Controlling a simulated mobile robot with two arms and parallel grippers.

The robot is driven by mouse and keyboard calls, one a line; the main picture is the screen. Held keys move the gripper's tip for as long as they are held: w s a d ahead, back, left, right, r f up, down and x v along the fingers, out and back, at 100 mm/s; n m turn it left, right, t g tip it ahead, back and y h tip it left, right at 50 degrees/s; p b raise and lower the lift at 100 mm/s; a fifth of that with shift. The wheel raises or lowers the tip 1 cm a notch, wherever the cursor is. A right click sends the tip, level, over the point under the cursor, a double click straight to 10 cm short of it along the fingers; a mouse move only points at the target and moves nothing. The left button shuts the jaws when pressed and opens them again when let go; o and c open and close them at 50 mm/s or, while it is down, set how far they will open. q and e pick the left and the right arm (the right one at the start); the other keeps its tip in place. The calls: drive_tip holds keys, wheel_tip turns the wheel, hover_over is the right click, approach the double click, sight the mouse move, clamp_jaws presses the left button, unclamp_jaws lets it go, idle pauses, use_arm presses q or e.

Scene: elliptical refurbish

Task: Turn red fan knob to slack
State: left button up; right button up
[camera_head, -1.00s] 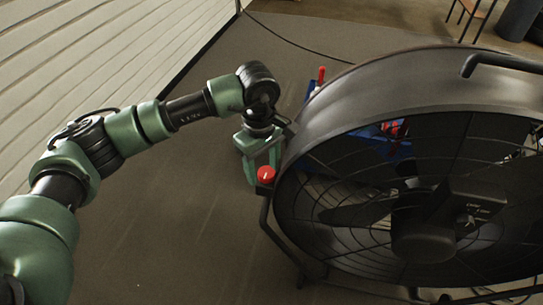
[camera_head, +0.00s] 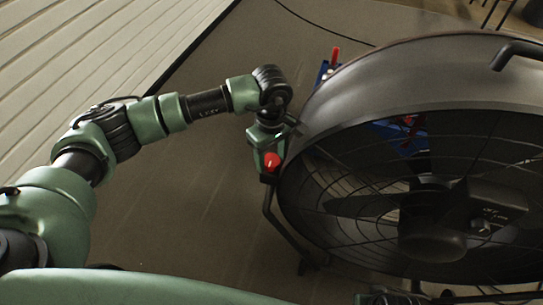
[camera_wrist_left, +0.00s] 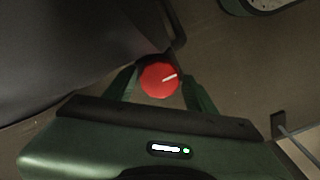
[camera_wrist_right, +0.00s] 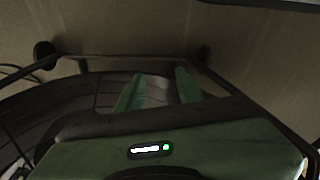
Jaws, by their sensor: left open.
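The red knob (camera_head: 271,160) sits at the left rim of the big black fan (camera_head: 340,95). In the left wrist view the knob (camera_wrist_left: 157,80) is round, and its white mark points right and slightly up. My left gripper (camera_head: 268,158) is at the knob. Its fingers (camera_wrist_left: 160,82) are open, one on each side of the knob with gaps visible. My right gripper (camera_wrist_right: 160,74) is open and empty, in front of the fan's dark frame and grille; it is not clearly seen in the head view.
The fan's tubular stand (camera_head: 283,232) runs down below the knob. A blue object with a red upright part (camera_head: 335,56) stands behind the fan. A white slatted wall (camera_head: 90,50) is at the left. The floor between wall and fan is clear.

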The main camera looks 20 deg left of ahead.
use_arm(q)
drive_tip(key=c, duration=1.1)
drive_tip(key=shift+o, duration=0.2)
